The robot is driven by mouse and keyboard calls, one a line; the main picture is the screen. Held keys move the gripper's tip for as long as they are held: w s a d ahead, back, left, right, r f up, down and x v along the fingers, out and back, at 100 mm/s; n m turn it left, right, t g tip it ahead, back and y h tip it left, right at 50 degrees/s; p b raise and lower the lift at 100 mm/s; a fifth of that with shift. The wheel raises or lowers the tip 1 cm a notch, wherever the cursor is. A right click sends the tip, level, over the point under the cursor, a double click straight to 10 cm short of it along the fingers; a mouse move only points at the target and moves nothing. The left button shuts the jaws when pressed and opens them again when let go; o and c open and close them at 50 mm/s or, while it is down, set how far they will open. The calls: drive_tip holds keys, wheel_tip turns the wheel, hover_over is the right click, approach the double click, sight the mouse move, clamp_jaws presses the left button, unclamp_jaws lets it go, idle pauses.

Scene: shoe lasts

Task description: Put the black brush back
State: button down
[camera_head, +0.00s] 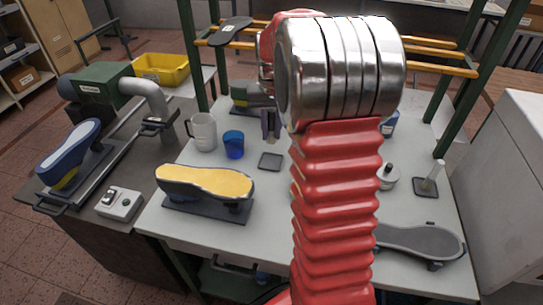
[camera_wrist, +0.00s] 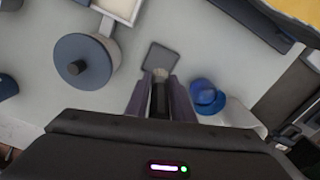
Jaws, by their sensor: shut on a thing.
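My gripper (camera_wrist: 160,92) is shut on the black brush (camera_wrist: 158,105) in the wrist view; the pale bristles show between the fingertips, pointing toward the table. In the head view my gripper (camera_head: 270,124) hangs over the table behind a small dark square pad (camera_head: 270,161), mostly hidden by my red arm. The pad is bare and also shows in the wrist view (camera_wrist: 163,56), just beyond the bristles. I cannot tell the exact height of the brush above the table.
A yellow-soled shoe last (camera_head: 205,182) is at front left. A round lidded pot (camera_head: 388,177), another brush on a pad (camera_head: 430,182) and a grey-soled last (camera_head: 420,241) are right.

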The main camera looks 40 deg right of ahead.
sight(271, 130)
drive_tip(key=shift+f, duration=1.9)
drive_tip(key=shift+f, duration=2.5)
drive_tip(key=shift+f, duration=0.1)
drive_tip(key=c, duration=1.5)
unclamp_jaws()
drive_tip(key=shift+c, duration=0.2)
wheel_tip(271, 130, up, 12)
drive_tip(key=shift+f, duration=0.15)
drive_tip(key=shift+r, duration=0.25)
